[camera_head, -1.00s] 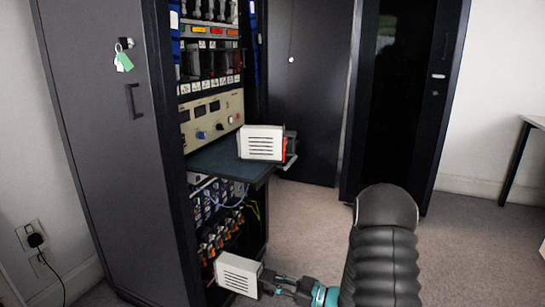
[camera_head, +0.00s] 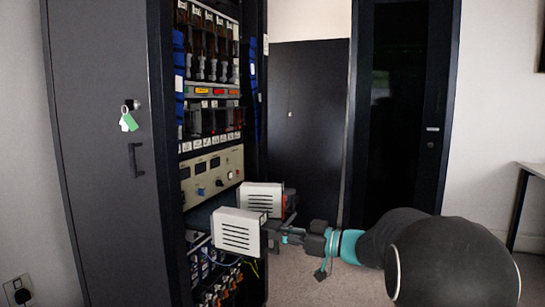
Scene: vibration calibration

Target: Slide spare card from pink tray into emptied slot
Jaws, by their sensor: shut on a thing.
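My gripper (camera_head: 268,235) is shut on a white box-like module (camera_head: 238,231) with dark slots in its face, probably the spare card. It holds this module in front of the open rack, at about the height of the shelf (camera_head: 207,211). A second, similar white module (camera_head: 260,195) with a red and black rear part sits on the shelf, just behind the held one. The held module partly covers it and the shelf. I see no pink tray, and I cannot tell which rack slot is empty.
The open rack (camera_head: 210,120) has several rows of modules and a beige control panel (camera_head: 212,176). Orange connectors and loose wires (camera_head: 222,285) lie low in it.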

